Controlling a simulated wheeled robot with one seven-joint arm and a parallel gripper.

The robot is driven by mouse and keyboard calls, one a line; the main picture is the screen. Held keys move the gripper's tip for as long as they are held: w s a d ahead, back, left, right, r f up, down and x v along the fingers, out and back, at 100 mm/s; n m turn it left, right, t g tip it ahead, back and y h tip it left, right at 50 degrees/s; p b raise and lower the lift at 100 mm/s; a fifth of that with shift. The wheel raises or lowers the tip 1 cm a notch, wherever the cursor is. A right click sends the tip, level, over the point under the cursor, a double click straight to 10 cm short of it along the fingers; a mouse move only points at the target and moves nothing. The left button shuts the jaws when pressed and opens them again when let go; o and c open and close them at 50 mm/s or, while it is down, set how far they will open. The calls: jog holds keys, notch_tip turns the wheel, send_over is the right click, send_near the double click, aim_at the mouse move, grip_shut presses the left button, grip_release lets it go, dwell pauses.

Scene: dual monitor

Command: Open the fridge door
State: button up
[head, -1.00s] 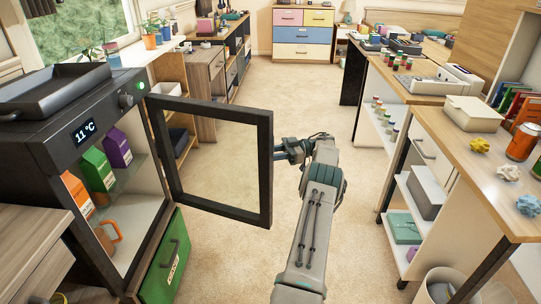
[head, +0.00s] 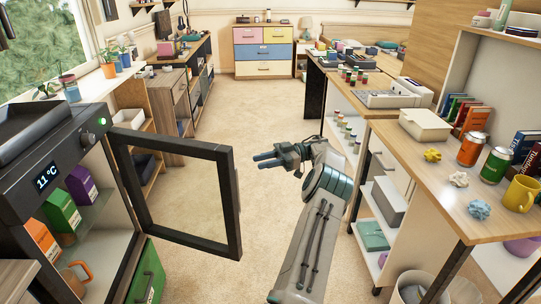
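The small black fridge (head: 68,150) stands at the left, its display reading 11 °C. Its door, a dark frame with a clear pane (head: 236,205), stands swung wide open toward the middle of the aisle. Cartons and an orange mug (head: 75,279) show inside. My gripper (head: 260,161) is to the right of the door's free edge, apart from it. Its two fingers point left toward the door with a narrow gap between them and nothing held. The door's handle is not clearly visible.
A wooden desk (head: 440,185) with cans, books and a yellow mug (head: 520,193) stands close on the right. A coloured dresser (head: 263,50) stands at the far end. The carpeted aisle (head: 230,105) between is clear.

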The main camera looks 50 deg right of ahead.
jog(key=shift+s+d+r, duration=0.2)
jog(key=shift+s+r, duration=0.15)
jog(key=shift+s, duration=0.15)
jog(key=shift+s+d+r, duration=0.15)
jog(key=shift+s+r, duration=0.2)
jog(key=shift+s, duration=0.15)
jog(key=shift+c, duration=0.3)
